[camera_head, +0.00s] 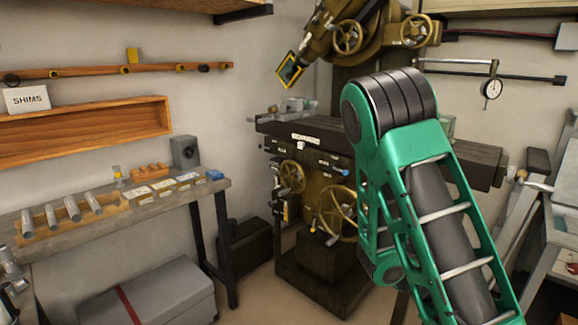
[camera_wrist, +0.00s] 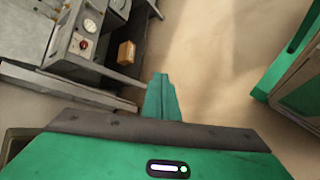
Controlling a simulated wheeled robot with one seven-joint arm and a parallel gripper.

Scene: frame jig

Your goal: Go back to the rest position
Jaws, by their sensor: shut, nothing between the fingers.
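My gripper (camera_wrist: 161,97) shows in the wrist view as green fingers past the dark edge of its housing. It is shut and empty, above bare floor. In the head view my green arm rises from the lower right and bends at a dark joint; the gripper itself is out of sight there.
In the head view a milling machine (camera_head: 300,143) stands behind my arm. A workbench (camera_head: 110,218) with metal cylinders is at left, with a grey chest (camera_head: 150,295) below.

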